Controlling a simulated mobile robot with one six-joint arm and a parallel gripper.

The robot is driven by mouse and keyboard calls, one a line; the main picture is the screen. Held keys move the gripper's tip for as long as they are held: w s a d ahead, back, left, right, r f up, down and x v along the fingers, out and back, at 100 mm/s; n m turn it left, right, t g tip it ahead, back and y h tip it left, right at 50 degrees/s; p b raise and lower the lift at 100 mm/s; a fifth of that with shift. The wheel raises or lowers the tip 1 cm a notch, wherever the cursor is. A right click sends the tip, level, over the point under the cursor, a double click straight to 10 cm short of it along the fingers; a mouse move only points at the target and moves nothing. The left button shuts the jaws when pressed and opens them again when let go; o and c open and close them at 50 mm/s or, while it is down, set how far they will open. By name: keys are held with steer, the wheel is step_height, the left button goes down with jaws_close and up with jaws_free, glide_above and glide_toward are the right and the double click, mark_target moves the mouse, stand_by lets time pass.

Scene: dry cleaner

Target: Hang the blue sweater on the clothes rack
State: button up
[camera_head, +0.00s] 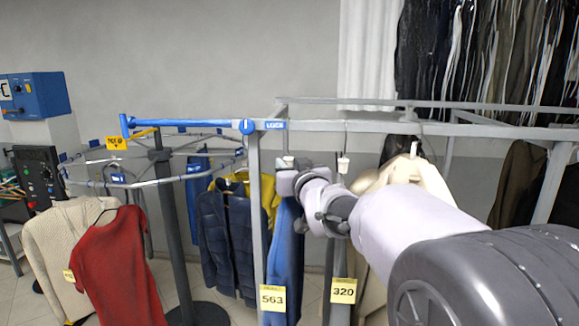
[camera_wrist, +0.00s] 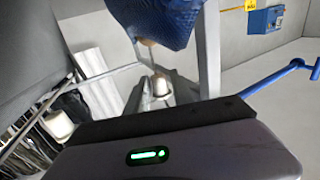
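The blue sweater (camera_head: 285,255) hangs below my gripper (camera_head: 290,178) in the head view, partly hidden behind a grey post. In the wrist view the knitted blue sweater (camera_wrist: 165,18) is close, with its hanger neck leading to a pale knob (camera_wrist: 160,86) between my grey fingers. My gripper appears shut on this hanger, though the fingertips are small and partly hidden. The clothes rack has a grey top rail (camera_head: 390,126) and a blue end bar (camera_head: 185,124). My gripper is just below the rail, right of the post. The hanger's hook is not clearly visible.
A red garment (camera_head: 117,265) and a cream one (camera_head: 58,250) hang at left. A beige coat (camera_head: 405,180) hangs behind my arm. Yellow tags 563 (camera_head: 272,298) and 320 (camera_head: 343,290) are in front.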

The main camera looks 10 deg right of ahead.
steer(key=shift+o, duration=0.9)
steer(key=shift+f, duration=0.1)
steer(key=shift+s, duration=0.25)
steer(key=s+d+b, duration=0.1)
steer(key=s+b, duration=0.1)
steer(key=s, duration=1.5)
steer(key=shift+d+b, duration=0.2)
steer(key=shift+b, duration=0.15)
steer(key=shift+w, duration=0.1)
